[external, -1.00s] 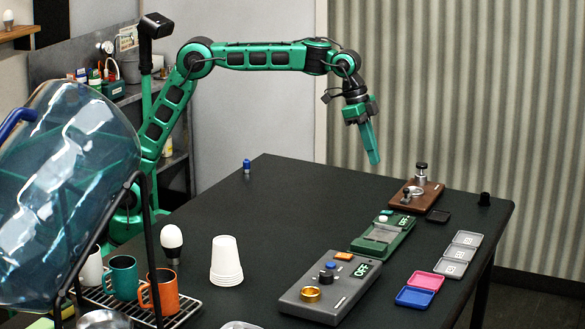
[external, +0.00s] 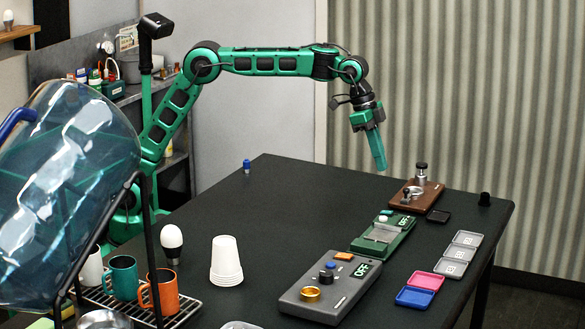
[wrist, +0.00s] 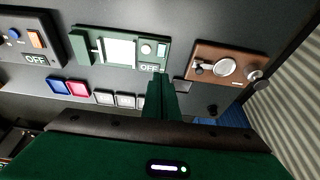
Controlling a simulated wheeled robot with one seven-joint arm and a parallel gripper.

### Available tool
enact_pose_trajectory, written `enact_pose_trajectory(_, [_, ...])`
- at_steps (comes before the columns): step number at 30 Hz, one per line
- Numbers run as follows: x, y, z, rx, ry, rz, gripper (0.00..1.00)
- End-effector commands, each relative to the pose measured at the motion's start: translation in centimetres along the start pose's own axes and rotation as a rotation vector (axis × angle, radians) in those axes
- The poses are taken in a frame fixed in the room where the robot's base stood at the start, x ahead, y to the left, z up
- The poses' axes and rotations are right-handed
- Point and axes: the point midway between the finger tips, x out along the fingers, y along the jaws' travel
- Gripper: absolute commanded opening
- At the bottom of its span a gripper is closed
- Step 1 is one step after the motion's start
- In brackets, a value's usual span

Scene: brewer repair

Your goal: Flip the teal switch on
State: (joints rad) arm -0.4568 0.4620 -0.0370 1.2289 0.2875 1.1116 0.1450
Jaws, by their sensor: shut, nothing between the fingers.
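The green device (external: 366,246) stands on the dark table, with a lit OFF display (external: 402,221). The wrist view shows the same green device (wrist: 79,48), its OFF display (wrist: 149,68), a round pale knob (wrist: 146,49) and a small teal switch (wrist: 161,50) beside the knob. My gripper (external: 381,167) is shut and empty, pointing down above the table, clear of the green device. In the wrist view its closed fingers (wrist: 161,82) end just below the OFF display.
A brown board (external: 432,190) with metal parts lies behind the green device. A grey device (external: 318,312) with another OFF display lies in front. Small pink (external: 425,281), blue (external: 414,298) and grey trays lie to the right. The table's middle is clear.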

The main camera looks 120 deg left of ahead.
Motion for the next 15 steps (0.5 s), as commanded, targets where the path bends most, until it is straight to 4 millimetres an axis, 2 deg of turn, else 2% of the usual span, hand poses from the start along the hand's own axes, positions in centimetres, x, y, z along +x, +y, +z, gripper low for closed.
enact_pose_trajectory(9, [6.1, 0.1, 0.1, 0.001, -0.004, 0.002, 0.00])
enact_pose_trajectory(15, [9.4, 0.1, 0.3, 0.001, -0.003, 0.002, 0.00])
